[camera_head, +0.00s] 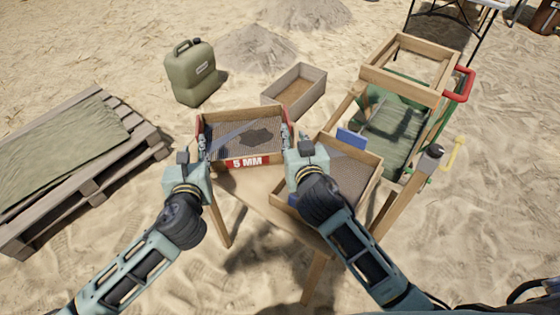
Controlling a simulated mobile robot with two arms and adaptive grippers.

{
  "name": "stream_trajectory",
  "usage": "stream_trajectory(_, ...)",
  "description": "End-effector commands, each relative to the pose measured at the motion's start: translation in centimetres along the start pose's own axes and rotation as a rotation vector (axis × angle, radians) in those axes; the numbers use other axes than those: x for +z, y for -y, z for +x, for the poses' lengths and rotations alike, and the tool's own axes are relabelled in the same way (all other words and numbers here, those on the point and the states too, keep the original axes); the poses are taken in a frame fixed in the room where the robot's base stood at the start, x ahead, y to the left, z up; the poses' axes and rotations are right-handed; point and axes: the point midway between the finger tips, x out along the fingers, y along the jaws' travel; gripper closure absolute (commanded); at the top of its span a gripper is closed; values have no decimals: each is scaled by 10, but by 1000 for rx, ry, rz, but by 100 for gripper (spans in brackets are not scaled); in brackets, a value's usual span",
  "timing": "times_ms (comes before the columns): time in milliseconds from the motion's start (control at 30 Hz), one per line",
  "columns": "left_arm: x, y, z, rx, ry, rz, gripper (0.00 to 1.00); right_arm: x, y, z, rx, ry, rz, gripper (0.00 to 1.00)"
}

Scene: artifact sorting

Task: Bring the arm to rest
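A wooden sieve (207,160) with a red "5 MM" label and red side parts is at the centre, above or on the left part of the wooden table (255,198). A dark patch of material lies on its mesh. My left gripper (202,146) is at the sieve's left side wall, and my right gripper (289,140) is at its right side wall. Both seem to touch the sieve. The fingers are small and partly hidden by my wrists, so their closure is unclear.
A second wooden tray (373,180) with brown material and a blue piece (351,138) is on the table's right. A jerrycan (192,75), a wooden box (318,92) and a pallet (92,187) are on sand.

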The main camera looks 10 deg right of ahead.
Motion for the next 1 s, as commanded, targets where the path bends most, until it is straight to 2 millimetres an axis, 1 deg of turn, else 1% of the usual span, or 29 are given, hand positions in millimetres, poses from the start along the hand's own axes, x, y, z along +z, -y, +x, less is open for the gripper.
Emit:
stream_trajectory(33,0,0,0,0,0,0,74,0,0,-4,0,1,0,74)
stream_trajectory(167,0,0,0,0,0,0,74,0,0,-7,1,-1,0,74)
stream_trajectory(667,2,0,0,0,0,0,74,-2,0,-7,0,0,0,74)
stream_trajectory(767,12,0,-4,0,1,0,74,-12,0,-10,0,-1,0,74)
stream_trajectory(900,36,0,-11,0,1,0,74,-36,0,-17,0,-1,0,74)
stream_trajectory(1000,49,0,-15,0,0,0,74,-49,0,-22,0,0,0,74)
